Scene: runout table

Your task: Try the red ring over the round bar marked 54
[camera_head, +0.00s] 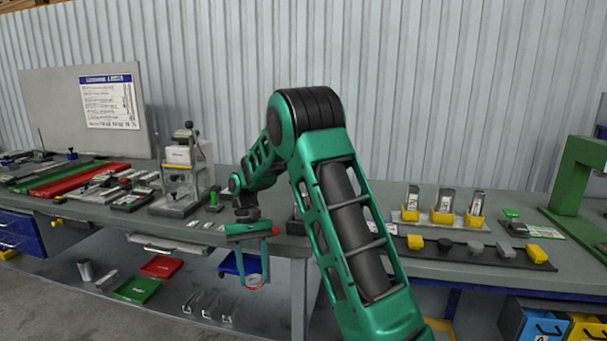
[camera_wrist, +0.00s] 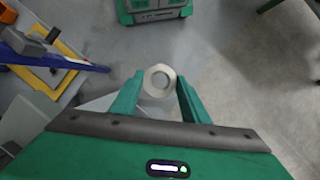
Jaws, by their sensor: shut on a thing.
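My gripper (camera_head: 254,276) hangs fingers down in front of the bench's front edge, over the floor. It is shut on a small ring (camera_head: 255,287), which shows reddish and pale between the fingertips. In the wrist view the ring (camera_wrist: 150,84) looks pale cream with a grey centre and sits between both green fingers. Several metallic upright bars in yellow holders, one a middle bar (camera_head: 446,200), stand on the bench at right, well away from my gripper. Their marks are too small to read, so I cannot tell which is 54.
A dark strip with yellow and grey pieces (camera_head: 480,250) lies in front of the bars. A green press frame (camera_head: 578,175) stands far right. A glass-sided device (camera_head: 182,170) stands on the bench left of my arm. Trays and metal parts lie on the lower shelf; a blue bin (camera_head: 540,326) is lower right.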

